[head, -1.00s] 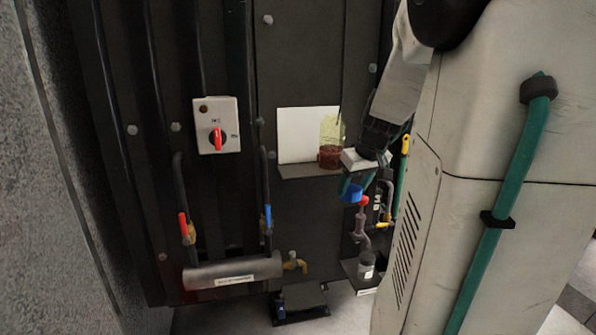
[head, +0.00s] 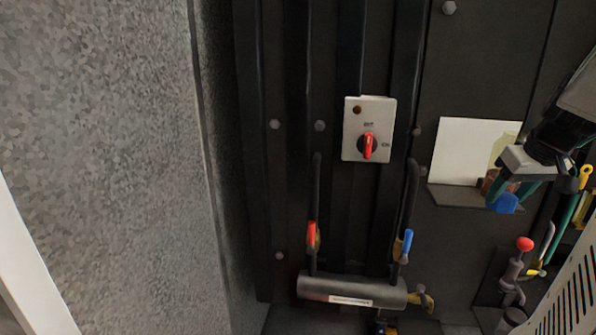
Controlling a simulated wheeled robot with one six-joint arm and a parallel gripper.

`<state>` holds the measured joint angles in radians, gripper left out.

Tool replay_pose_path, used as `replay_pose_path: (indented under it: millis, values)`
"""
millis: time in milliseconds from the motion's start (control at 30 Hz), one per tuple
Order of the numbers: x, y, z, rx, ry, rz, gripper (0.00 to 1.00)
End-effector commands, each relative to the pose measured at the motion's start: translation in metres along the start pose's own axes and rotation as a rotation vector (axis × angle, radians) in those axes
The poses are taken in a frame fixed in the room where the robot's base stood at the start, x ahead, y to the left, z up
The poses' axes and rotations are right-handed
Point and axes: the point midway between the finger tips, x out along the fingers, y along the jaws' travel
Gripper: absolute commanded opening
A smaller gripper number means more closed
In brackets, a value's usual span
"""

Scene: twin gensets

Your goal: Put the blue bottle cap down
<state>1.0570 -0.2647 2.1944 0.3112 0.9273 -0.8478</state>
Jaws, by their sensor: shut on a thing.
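The blue bottle cap (head: 506,203) is at the right side of the head view. My gripper (head: 513,191) is shut on it, with teal fingers on either side, and points downward. The cap is in front of a small dark shelf (head: 455,196) on the black panel and looks clear of it. A bottle with reddish-brown contents (head: 489,181) stands on the shelf, partly hidden behind my gripper. A white board (head: 460,150) is behind it.
A grey switch box (head: 368,129) with a red knob is on the panel. Red (head: 311,235) and blue (head: 407,242) valve handles rise above a dark horizontal pipe (head: 352,291). A red-topped hand pump (head: 515,265) is at lower right. A rough grey wall (head: 100,130) fills the left.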

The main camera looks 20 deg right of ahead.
Motion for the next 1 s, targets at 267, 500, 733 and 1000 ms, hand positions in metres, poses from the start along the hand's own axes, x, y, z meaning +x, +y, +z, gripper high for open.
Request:
replay_pose_path:
  millis: [267, 500, 733, 1000]
  values:
    - [0.035, -0.011, -0.064, 0.008, -0.003, 0.001, 0.23]
    - [0.058, -0.023, -0.107, 0.011, -0.002, 0.002, 0.23]
    - [0.068, -0.026, -0.115, 0.012, -0.001, 0.003, 0.23]
    - [0.096, -0.027, -0.102, 0.011, -0.002, 0.003, 0.23]
